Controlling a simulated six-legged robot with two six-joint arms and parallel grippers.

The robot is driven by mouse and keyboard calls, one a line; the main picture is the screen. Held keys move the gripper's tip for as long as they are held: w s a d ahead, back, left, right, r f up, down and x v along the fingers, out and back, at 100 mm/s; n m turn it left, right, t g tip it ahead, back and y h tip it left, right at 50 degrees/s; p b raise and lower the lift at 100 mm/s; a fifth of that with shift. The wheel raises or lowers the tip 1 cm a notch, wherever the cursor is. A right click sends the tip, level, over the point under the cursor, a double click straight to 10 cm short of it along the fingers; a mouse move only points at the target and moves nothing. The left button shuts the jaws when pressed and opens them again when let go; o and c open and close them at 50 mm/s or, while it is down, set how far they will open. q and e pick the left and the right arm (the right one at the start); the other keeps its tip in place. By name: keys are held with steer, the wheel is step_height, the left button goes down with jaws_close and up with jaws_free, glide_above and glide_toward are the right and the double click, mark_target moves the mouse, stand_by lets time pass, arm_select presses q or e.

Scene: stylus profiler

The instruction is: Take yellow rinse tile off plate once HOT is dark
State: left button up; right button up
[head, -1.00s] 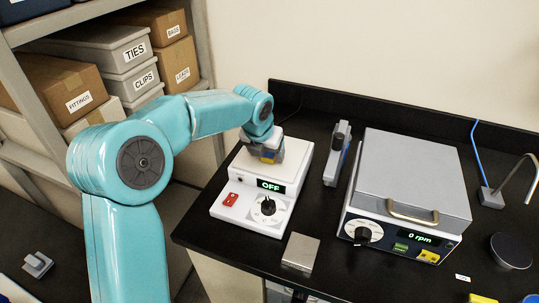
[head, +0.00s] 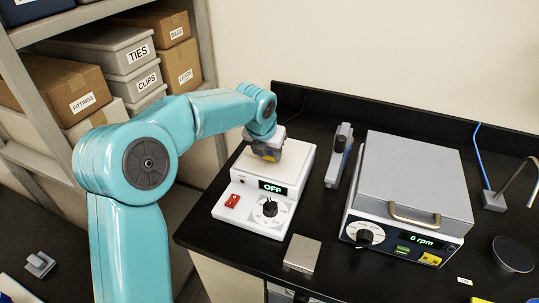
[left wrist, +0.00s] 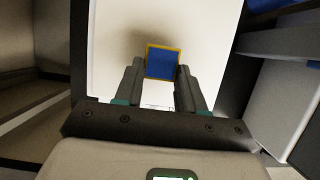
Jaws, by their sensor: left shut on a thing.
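The white hot plate (head: 303,160) stands at the left end of the black bench. Its display (head: 272,188) reads OFF. A small lamp (head: 242,181) left of the display looks dark; its label is too small to read. My left gripper (head: 266,154) is over the plate's top and shut on the yellow rinse tile (head: 268,155). In the left wrist view the tile (left wrist: 163,62) shows a blue face with a yellow rim between my left fingers (left wrist: 162,78). The white plate top lies behind it. The tile seems slightly above the plate. My right gripper is not in view.
A grey-lidded machine (head: 415,185) showing 0 rpm stands to the right. A grey handheld tool (head: 339,155) lies between it and the plate. A metal block (head: 302,253) sits near the bench's front edge. Shelves with boxes (head: 75,90) stand at left.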

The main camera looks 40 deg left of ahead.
mark_target(269, 156)
arm_select(q)
step_height(269, 156, up, 19)
steer(key=p, duration=0.3)
steer(key=shift+f, duration=0.2)
steer(key=o, duration=0.3)
jaws_close()
steer(key=shift+s, duration=0.1)
